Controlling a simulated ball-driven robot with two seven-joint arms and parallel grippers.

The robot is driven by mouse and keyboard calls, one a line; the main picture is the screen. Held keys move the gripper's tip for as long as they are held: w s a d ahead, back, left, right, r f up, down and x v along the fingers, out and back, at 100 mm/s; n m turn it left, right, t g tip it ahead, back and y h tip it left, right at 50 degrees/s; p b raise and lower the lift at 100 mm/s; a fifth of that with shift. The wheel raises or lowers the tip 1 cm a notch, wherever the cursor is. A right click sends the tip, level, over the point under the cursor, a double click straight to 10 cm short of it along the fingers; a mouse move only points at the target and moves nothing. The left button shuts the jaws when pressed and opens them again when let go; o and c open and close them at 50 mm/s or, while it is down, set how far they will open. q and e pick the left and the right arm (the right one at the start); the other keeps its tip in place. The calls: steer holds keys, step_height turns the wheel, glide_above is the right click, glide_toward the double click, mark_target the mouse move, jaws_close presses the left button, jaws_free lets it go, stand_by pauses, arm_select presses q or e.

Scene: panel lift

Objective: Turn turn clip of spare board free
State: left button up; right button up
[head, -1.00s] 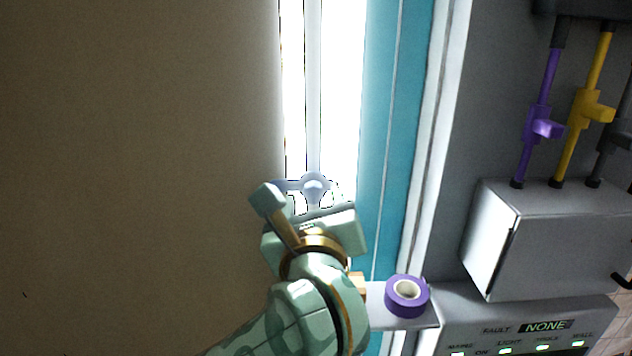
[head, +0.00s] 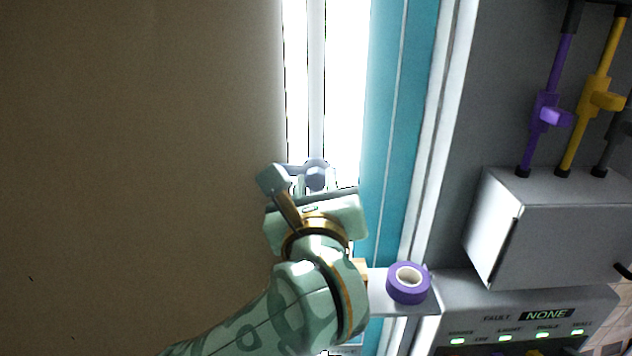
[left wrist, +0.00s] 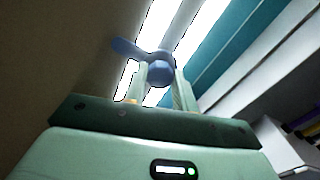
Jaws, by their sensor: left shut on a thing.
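The turn clip (head: 316,174) is a small blue-grey piece with a round knob, in front of a bright white strip right of a large brown board (head: 130,150), which I take to be the spare board. In the left wrist view the clip's knob (left wrist: 160,71) sits between my fingers and its flat wing (left wrist: 125,47) points up and left. My left gripper (head: 314,188) is shut on the clip; its fingers also show in the left wrist view (left wrist: 162,88). The gripper hides the clip's lower part in the head view. My right gripper is out of view.
A purple tape roll (head: 408,283) lies on a small ledge just right of my left wrist. A teal strip (head: 400,150) runs beside the light.

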arm_select(q)
steer(key=m+p, duration=0.3)
steer(key=shift+r+m, duration=0.1)
steer(key=shift+m, duration=0.3)
steer(key=m+p, duration=0.6)
steer(key=shift+m+p, duration=0.3)
steer(key=shift+p, duration=0.05)
steer(key=shift+m+p, duration=0.6)
steer(key=shift+m, duration=0.2)
steer(key=shift+m+p, duration=0.3)
steer(key=shift+m, duration=1.6)
steer(key=m, duration=0.4)
steer(key=shift+f, duration=0.2)
steer(key=shift+m, duration=1.7)
